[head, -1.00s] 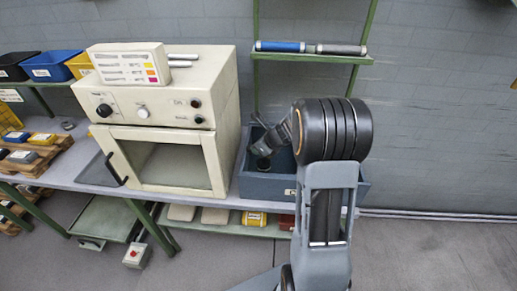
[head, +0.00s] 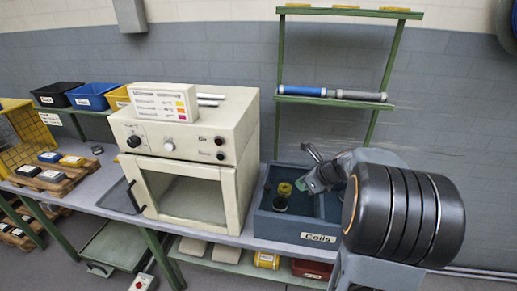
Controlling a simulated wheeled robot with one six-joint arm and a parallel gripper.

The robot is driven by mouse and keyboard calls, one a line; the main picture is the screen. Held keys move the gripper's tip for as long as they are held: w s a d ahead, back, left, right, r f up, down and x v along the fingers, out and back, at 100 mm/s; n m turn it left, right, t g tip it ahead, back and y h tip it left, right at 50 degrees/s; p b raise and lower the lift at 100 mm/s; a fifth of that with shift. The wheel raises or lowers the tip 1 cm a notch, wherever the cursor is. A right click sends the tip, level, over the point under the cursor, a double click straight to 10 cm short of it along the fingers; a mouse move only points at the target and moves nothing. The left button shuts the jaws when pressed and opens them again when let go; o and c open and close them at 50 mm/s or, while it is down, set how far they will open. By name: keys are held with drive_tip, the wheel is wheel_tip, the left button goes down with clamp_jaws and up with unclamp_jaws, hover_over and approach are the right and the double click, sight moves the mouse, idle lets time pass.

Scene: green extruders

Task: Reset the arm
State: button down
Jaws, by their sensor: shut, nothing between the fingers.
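My gripper (head: 310,183) hangs over the blue-grey bin labelled "Coils" (head: 318,238). It is shut and holds nothing. It is small in the head view and partly hidden by my own arm, whose large black joint fills the right of the picture. A dark coil with a yellow top (head: 283,195) stands upright in the bin's left part, to the left of my gripper and apart from it. The bin's right part is partly hidden by my arm.
A cream oven (head: 190,180) with its door shut stands left of the bin on the grey bench (head: 110,205). A green rack (head: 385,75) behind holds a blue roll (head: 303,90) and a grey roll (head: 358,95). Small blocks lie on a pallet (head: 50,185) at the far left.

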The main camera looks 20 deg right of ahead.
drive_tip(key=s+a+f+n+g+h, duration=0.1)
drive_tip(key=s+a+f+n+g, duration=0.2)
drive_tip(key=s+n, duration=0.75)
drive_tip(key=s+a+r+n+h, duration=0.1)
drive_tip(key=s+a+r+n, duration=0.1)
drive_tip(key=a+n, duration=0.4)
drive_tip(key=s+a+r+n+h, duration=0.2)
drive_tip(key=a+n, duration=0.4)
drive_tip(key=n, duration=0.6)
drive_tip(key=shift+s+r+n, duration=0.35)
drive_tip(key=shift+s+r, duration=0.25)
drive_tip(key=shift+r, duration=0.3)
drive_tip(key=shift+a, duration=0.1)
